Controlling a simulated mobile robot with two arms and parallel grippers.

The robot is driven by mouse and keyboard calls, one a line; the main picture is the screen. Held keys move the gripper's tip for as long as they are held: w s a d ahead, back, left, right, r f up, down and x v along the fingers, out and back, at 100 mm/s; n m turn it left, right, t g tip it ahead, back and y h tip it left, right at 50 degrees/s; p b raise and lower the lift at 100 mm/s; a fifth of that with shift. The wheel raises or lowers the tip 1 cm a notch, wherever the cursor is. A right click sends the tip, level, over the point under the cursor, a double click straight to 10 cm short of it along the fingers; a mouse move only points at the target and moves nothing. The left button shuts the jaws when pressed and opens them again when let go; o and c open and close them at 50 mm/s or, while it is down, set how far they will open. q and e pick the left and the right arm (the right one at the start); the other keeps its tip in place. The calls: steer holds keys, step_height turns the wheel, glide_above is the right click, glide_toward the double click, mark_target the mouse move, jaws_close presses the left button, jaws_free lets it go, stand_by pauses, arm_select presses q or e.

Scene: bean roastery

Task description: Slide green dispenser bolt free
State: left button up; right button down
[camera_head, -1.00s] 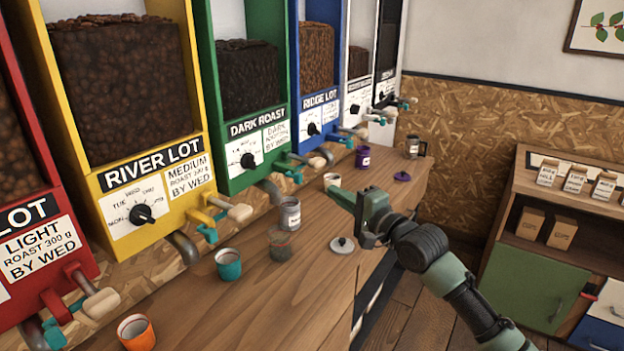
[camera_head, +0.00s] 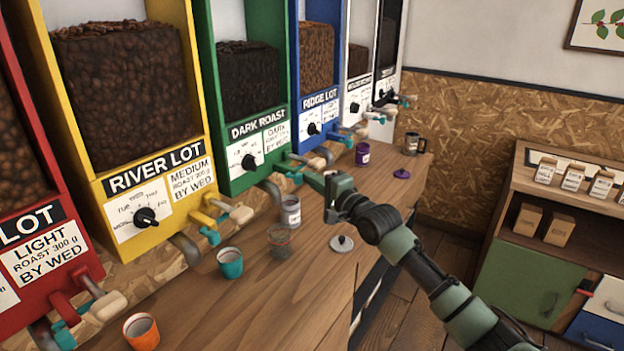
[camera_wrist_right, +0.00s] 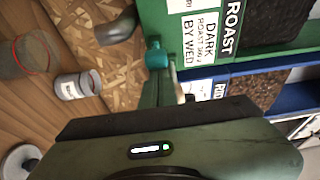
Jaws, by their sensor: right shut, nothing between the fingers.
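The green dispenser (camera_head: 238,183), labelled DARK ROAST, stands between the yellow and blue ones. Its teal bolt (camera_head: 294,176) shows below the label, by a wooden-tipped lever (camera_head: 313,162). My right gripper (camera_head: 309,179) is shut and empty, its fingertips right at the teal bolt; I cannot tell whether they touch. In the right wrist view the teal bolt (camera_wrist_right: 157,56) shows just beyond the fingers, with the green dispenser (camera_wrist_right: 185,48) behind. The lever is mostly hidden there by my gripper. My left gripper is not in view.
Below on the wooden counter stand a grey labelled tin (camera_head: 291,212), a clear jar (camera_head: 279,240), a teal cup (camera_head: 230,262) and an orange cup (camera_head: 141,331). A round lid (camera_head: 341,243) lies near the counter edge. The blue dispenser (camera_head: 318,112) is close on the right.

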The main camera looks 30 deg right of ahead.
mark_target(299, 180)
steer(key=a+p, duration=0.2)
steer(key=s+a+p, duration=0.1)
steer(key=shift+s+r, duration=0.1)
steer(key=shift+r, duration=0.15)
steer(key=shift+s+a+f+p, duration=0.1)
steer(key=shift+s+a+p, duration=0.05)
steer(key=shift+a+p, duration=0.2)
steer(key=shift+d+f, duration=0.1)
steer(key=shift+f, duration=0.15)
